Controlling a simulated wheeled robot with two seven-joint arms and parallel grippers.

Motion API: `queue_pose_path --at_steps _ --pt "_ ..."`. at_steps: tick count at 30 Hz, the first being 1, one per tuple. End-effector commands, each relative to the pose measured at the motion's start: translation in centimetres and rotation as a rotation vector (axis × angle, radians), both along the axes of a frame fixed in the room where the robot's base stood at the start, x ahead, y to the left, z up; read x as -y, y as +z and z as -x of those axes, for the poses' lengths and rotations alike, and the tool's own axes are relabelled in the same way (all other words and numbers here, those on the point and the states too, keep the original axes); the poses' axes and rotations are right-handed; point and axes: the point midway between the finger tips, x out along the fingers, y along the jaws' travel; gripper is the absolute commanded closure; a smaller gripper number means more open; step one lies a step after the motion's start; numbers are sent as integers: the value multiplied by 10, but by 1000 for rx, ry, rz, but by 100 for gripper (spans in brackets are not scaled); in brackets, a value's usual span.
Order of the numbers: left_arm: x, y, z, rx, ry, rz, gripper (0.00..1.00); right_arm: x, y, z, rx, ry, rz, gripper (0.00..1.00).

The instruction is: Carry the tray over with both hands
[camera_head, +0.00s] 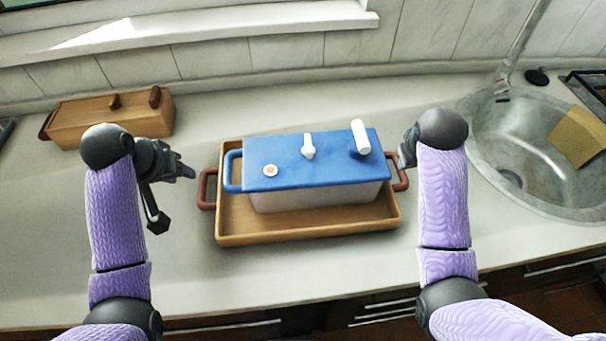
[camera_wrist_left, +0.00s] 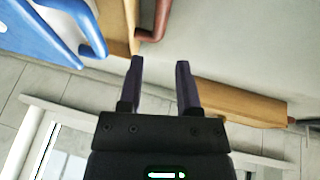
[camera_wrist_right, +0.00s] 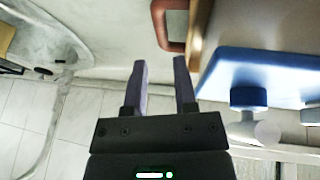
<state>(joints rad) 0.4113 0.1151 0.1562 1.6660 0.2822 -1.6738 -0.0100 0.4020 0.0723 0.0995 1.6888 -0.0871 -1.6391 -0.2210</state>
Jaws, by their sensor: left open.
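A brown wooden tray (camera_head: 240,228) rests on the counter, with a dark red handle on each short side. A white enamel pot with a blue lid (camera_head: 290,178) stands on it. The left tray handle (camera_head: 206,188) is apart from my left gripper (camera_head: 173,198), which is open and empty to its left; the handle also shows beyond the fingertips in the left wrist view (camera_wrist_left: 155,22). My right gripper (camera_wrist_right: 161,62) is open, its fingertips close to the right tray handle (camera_wrist_right: 160,32). In the head view my wrist partly hides that gripper.
A wooden box (camera_head: 105,122) with brown handles stands at the back left. A round steel sink (camera_head: 500,165) with a yellow-brown cloth or board (camera_head: 578,137) lies to the right. The counter in front of the tray is clear.

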Motion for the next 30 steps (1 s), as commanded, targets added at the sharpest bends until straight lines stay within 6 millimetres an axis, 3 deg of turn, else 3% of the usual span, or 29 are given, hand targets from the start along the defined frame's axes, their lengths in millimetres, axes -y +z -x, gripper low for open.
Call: queue_pose_path --at_steps 8,21,30 --pt "2 -10 -4 -3 0 1 56 2 -10 -4 -2 0 -1 65" --pt "14 -80 -34 -4 -1 0 56 14 -79 -34 -3 -1 0 65" --pt "17 -91 -38 -1 -1 0 56 16 -90 -39 0 0 0 65"
